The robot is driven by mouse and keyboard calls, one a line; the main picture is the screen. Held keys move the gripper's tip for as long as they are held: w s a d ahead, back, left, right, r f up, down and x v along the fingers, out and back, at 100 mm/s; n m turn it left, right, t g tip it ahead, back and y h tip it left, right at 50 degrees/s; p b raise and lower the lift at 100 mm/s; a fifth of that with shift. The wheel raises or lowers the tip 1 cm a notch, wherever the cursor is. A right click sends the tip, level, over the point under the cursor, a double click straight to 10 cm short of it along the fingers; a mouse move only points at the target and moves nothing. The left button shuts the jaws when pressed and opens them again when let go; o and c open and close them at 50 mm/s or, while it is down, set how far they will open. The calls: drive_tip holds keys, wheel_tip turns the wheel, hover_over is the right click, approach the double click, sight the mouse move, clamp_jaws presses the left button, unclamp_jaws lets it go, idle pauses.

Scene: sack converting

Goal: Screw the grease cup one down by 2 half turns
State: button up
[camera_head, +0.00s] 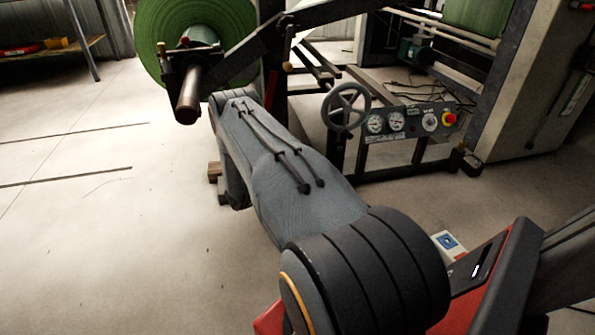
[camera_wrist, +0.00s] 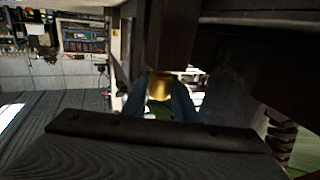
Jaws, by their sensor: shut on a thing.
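In the wrist view a small brass-coloured grease cup (camera_wrist: 160,84) sits at the middle, under a dark machine part. My gripper (camera_wrist: 160,97) has its two blue-grey fingers on either side of the cup and is shut on it. The cup's lower part and its thread are hidden. Whether a label marks it as cup one cannot be read. In the head view my arm hides the gripper and this cup.
In the head view a green roll (camera_head: 160,40) on a dark shaft stands behind my arm. A grey handwheel (camera_head: 346,106) and a gauge panel (camera_head: 410,122) are to its right. The pale floor (camera_head: 90,215) at left is mostly clear. A dark coil spring (camera_wrist: 282,140) shows in the wrist view.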

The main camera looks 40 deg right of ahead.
drive_tip(key=o, duration=1.1)
drive_tip(key=shift+c, duration=0.2)
wheel_tip(320, 180, up, 10)
drive_tip(key=p, duration=0.5)
